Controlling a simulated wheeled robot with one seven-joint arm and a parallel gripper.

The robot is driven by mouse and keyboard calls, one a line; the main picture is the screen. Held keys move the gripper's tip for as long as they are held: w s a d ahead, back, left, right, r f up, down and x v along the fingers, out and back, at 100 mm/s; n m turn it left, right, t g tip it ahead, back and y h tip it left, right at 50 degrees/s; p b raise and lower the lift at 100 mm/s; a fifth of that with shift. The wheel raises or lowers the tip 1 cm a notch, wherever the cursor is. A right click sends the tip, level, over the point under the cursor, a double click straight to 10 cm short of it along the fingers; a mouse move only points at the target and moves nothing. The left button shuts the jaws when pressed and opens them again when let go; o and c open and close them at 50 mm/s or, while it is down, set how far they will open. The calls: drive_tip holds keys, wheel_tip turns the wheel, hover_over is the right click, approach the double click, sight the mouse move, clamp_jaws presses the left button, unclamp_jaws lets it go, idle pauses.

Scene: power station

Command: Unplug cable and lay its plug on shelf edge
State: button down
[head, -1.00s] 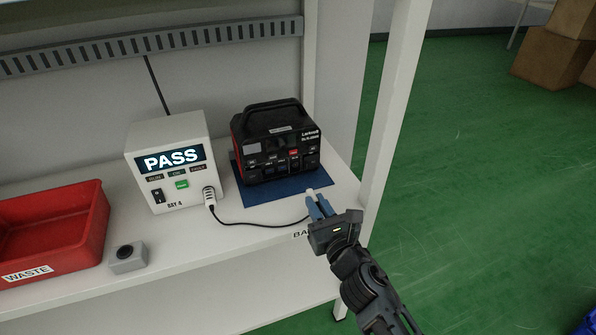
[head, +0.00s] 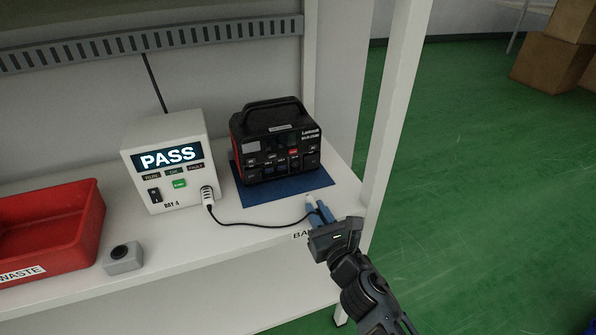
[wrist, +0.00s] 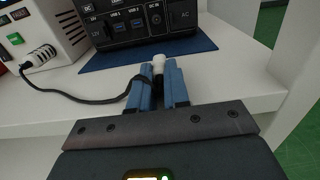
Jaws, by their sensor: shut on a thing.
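My gripper (head: 320,212) is shut on the cable's plug (wrist: 159,60), whose white tip shows between the blue fingers. It is over the front right of the shelf, just in front of the blue mat. I cannot tell whether the plug touches the shelf. The dark cable (head: 255,224) runs left from the gripper to a white connector (head: 207,196) on the front of the white tester (head: 168,160), which shows PASS. The black and red power station (head: 275,140) stands on the mat, and no cable shows in its front. The shelf edge (head: 250,250) lies below.
A red WASTE bin (head: 50,230) and a small grey button box (head: 124,258) stand to the left. The blue mat (head: 320,184) lies under the power station. A white upright post (head: 385,120) rises close to the right of my gripper.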

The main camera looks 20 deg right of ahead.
drive_tip(key=c, duration=1)
unclamp_jaws()
drive_tip(key=shift+s+b, duration=0.4)
drive_tip(key=shift+s, duration=3.6)
drive_tip(key=s+r+m+g+p, duration=0.2)
drive_tip(key=s+r+m+p, duration=0.15)
drive_tip(key=s+m, duration=1.55)
drive_tip(key=s+r+m+p, duration=0.1)
drive_tip(key=s+r+m, duration=0.3)
drive_tip(key=s+m, duration=0.1)
drive_tip(key=s+r+m+p, duration=0.1)
drive_tip(key=s+r+m, duration=0.3)
drive_tip(key=s+m, duration=0.2)
drive_tip(key=s+r+m+g+p, duration=0.1)
drive_tip(key=s+r+m, duration=0.3)
drive_tip(key=s+m, duration=0.2)
drive_tip(key=shift+s+r+p, duration=0.3)
